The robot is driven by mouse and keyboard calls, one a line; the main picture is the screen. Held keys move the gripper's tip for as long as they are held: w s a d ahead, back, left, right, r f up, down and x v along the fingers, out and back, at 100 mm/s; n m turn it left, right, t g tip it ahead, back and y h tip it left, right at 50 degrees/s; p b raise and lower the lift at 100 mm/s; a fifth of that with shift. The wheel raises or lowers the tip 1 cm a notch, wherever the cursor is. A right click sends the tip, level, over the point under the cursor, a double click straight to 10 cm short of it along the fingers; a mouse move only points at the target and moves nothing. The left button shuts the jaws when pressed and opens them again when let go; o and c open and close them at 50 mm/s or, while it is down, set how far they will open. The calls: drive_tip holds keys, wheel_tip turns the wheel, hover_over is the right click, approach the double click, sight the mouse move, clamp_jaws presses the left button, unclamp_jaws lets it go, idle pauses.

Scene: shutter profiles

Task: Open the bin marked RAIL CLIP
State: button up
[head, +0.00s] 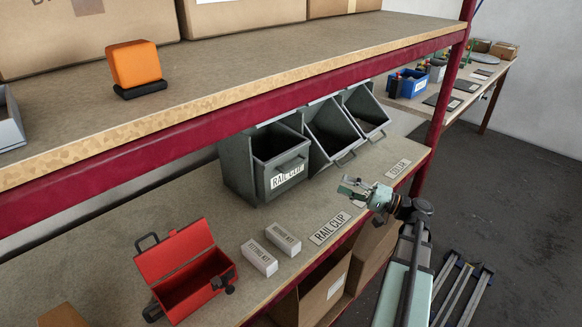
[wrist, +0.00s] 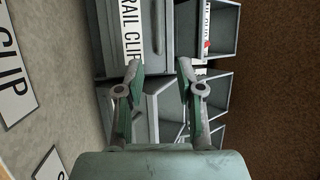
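The bin marked RAIL CLIP (head: 284,172) is a grey metal bin at the left end of a row under the upper shelf. Its front carries a white label and a bar handle (head: 292,163), and a dark hollow shows above the front. I cannot tell how far it is tipped out. In the wrist view the bin's label (wrist: 132,32) and handle (wrist: 158,30) appear sideways, beyond the fingertips. My gripper (head: 355,187) is in front of the bins, to the right of the RAIL CLIP bin and apart from it. In the wrist view my gripper (wrist: 160,68) is open and empty.
Two more grey bins (head: 335,132) (head: 367,110) stand to the right. A RAIL CLIP card (head: 330,228) lies on the lower shelf, near two small white boxes (head: 258,257) (head: 284,238) and an open red toolbox (head: 182,262). The red upper shelf beam (head: 240,120) runs above.

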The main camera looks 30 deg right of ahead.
sight(296, 166)
drive_tip(key=p+x, duration=0.3)
drive_tip(key=x, duration=1.4)
drive_tip(key=shift+d+f, duration=0.1)
drive_tip(key=shift+f, duration=0.05)
